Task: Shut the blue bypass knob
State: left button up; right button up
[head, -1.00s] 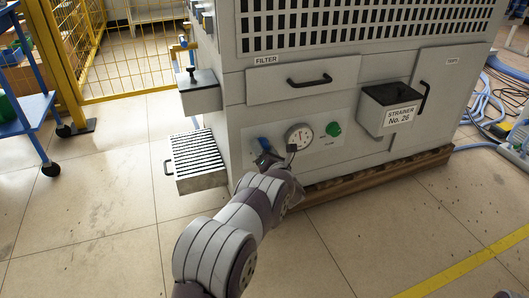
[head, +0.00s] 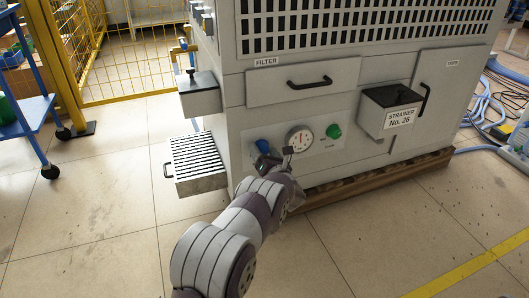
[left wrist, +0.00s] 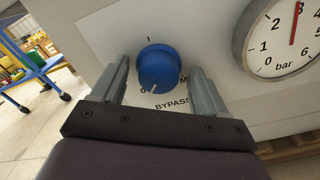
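The blue bypass knob (head: 262,146) is on the front panel of the grey machine, left of the pressure gauge. In the left wrist view the knob (left wrist: 158,66) has a white mark at its lower edge, close to the printed 0. The label "BYPASS" is below it, partly covered by a finger. My left gripper (head: 274,157) is at the panel. Its fingers (left wrist: 159,70) are open, one on each side of the knob, with a visible gap on both sides. My right gripper is not in view.
The gauge (head: 299,139) is close right of the knob, with a green knob (head: 333,131) beyond it. A strainer box (head: 371,122) juts out farther right. A slatted tray (head: 187,186) sticks out at lower left. The floor in front is clear.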

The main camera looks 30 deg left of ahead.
pick_arm(q)
jog(key=shift+d+r, duration=0.1)
jog(key=shift+r, duration=0.1)
jog(key=p+v, duration=0.7)
jog(key=v, duration=0.5)
jog(key=shift+s+d, duration=0.2)
jog(key=shift+f, duration=0.15)
